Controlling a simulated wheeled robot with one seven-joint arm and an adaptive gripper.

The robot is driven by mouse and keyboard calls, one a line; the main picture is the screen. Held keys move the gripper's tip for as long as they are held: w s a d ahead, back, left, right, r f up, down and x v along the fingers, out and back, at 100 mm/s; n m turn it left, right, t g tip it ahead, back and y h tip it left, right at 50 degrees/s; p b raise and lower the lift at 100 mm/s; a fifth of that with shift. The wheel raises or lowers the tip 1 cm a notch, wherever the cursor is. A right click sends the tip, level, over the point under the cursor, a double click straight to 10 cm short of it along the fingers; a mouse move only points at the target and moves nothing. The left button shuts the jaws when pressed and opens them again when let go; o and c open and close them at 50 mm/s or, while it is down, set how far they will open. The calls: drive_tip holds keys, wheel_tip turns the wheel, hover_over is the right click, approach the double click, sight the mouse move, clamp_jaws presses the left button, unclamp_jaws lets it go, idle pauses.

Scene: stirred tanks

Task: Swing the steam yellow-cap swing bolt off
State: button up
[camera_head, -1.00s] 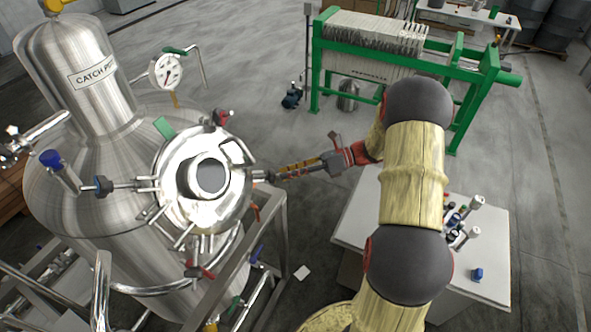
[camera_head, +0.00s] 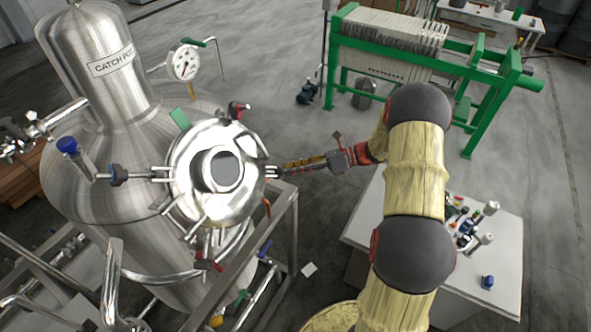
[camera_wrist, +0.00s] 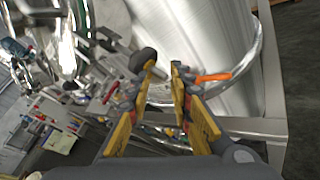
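The steel tank's round lid (camera_head: 213,203) has swing bolts around its rim. One with a black knob (camera_head: 117,174) is at left, one with a red-and-dark knob (camera_head: 237,110) at top, and one with a red knob (camera_head: 207,265) at bottom. I cannot make out a yellow cap on any bolt. My gripper (camera_head: 283,166) is at the lid's right side, near a fork-like bracket (camera_head: 271,172). In the wrist view my gripper (camera_wrist: 163,67) has its yellow-and-grey fingers apart. A dark round knob (camera_wrist: 142,60) is close by the left fingertip; contact is unclear.
An orange lever (camera_wrist: 212,77) is beside the right finger. A steel frame (camera_head: 291,225) stands right of the tank. A white table (camera_head: 400,262) is at right; a green filter press (camera_head: 395,50) is behind.

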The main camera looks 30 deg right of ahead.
drive_tip(key=shift+o, duration=0.4)
drive_tip(key=shift+d, duration=0.1)
drive_tip(key=v, duration=1.2)
drive_tip(key=shift+s, duration=0.15)
drive_tip(key=shift+c, duration=0.3)
